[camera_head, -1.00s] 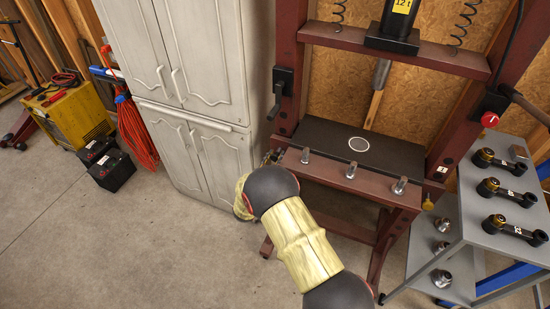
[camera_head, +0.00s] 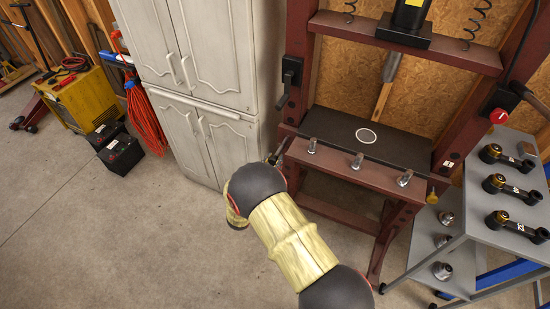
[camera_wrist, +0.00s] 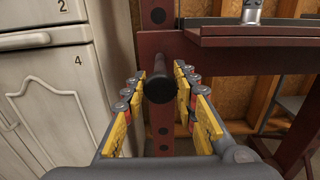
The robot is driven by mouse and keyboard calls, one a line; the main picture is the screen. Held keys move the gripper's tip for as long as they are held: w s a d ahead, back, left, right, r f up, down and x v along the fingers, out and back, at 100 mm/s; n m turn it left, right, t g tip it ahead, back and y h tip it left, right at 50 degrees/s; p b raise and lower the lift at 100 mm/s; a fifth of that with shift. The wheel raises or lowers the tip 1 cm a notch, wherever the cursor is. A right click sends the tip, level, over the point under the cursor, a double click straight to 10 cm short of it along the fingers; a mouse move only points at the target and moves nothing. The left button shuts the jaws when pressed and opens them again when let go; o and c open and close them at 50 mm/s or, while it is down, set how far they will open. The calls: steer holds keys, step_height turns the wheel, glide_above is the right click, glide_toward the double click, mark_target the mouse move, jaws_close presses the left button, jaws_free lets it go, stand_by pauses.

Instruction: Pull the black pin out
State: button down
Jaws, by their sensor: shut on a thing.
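The black pin (camera_wrist: 160,88) shows its round end towards me in the wrist view, in front of the dark red post of the press. My gripper (camera_wrist: 159,72) has its yellow-padded fingers on both sides of the pin and is shut on it. The pin's far end is hidden, so I cannot tell how deep it sits in the post. In the head view, my gripper (camera_head: 274,158) is by the left front of the press (camera_head: 345,162), mostly hidden behind my arm.
A white cabinet (camera_head: 190,65) stands close on the left of the press. A grey cart (camera_head: 500,235) with black-handled parts stands on the right. Two black batteries (camera_head: 121,153) and a yellow machine (camera_head: 83,100) are at the far left. The concrete floor (camera_head: 100,240) is clear at left.

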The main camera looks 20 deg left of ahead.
steer(key=c, duration=1.5)
jaws_free()
steer(key=shift+o, duration=0.2)
steer(key=s+a, duration=0.1)
steer(key=s, duration=1.1)
